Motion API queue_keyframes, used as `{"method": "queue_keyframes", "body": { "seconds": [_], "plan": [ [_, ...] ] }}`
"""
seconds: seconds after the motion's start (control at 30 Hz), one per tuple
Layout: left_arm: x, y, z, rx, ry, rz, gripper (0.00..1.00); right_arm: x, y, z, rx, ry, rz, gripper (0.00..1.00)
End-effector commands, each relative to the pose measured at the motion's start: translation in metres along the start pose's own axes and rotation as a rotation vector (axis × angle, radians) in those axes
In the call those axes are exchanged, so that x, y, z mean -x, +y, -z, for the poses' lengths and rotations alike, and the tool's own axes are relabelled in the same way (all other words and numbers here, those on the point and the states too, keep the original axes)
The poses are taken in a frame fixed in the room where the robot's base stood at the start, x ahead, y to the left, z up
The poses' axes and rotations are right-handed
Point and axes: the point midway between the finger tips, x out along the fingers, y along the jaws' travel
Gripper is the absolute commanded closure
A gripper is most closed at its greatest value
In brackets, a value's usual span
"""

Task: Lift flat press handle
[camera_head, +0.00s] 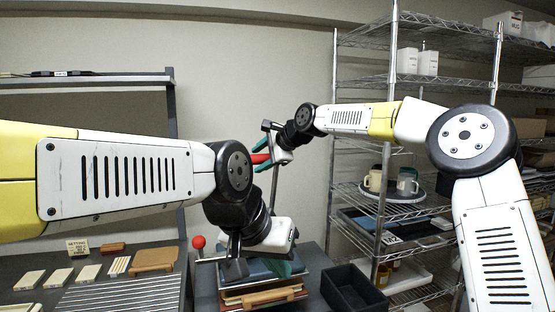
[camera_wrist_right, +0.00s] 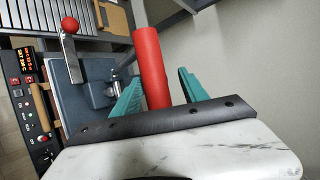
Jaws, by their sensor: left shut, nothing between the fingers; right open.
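The press's red handle grip (camera_head: 261,159) stands at the upper end of a grey lever in the head view. In the right wrist view the red grip (camera_wrist_right: 151,68) runs between the two teal fingers of my right gripper (camera_wrist_right: 158,92). My right gripper (camera_head: 262,152) is open at the grip, with a finger on either side; contact is not clear. My left gripper (camera_head: 288,267) is shut and empty, low over the blue-grey press body (camera_head: 313,262), which it partly hides. The press body (camera_wrist_right: 92,93) and its control panel (camera_wrist_right: 28,92) show in the right wrist view.
A red ball knob (camera_head: 198,242) stands left of the press. A black open bin (camera_head: 352,289) is at its right. Mugs (camera_head: 407,181) stand on the wire shelf. Several tiles and a wooden board (camera_head: 154,259) lie on the left bench.

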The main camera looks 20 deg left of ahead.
Motion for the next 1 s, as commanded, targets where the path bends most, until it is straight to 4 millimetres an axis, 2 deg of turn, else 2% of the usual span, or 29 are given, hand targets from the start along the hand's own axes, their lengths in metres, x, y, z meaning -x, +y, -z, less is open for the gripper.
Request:
{"method": "queue_keyframes", "body": {
  "seconds": [0.13,0.5,0.67,1.0],
  "plan": [
    [0.0,0.0,0.0,0.0,0.0,0.0,1.0,0.013,-0.001,0.0,-0.001,0.001,0.001,0.49],
    [0.0,0.0,0.0,0.0,0.0,0.0,1.0,0.07,-0.001,0.001,0.0,0.002,0.002,0.49],
    [0.0,0.0,0.0,0.0,0.0,0.0,1.0,0.077,-0.001,0.0,0.001,0.001,0.001,0.49],
    [0.0,0.0,0.0,0.0,0.0,0.0,1.0,0.077,-0.001,0.0,0.001,0.0,0.001,0.49]
  ]
}}
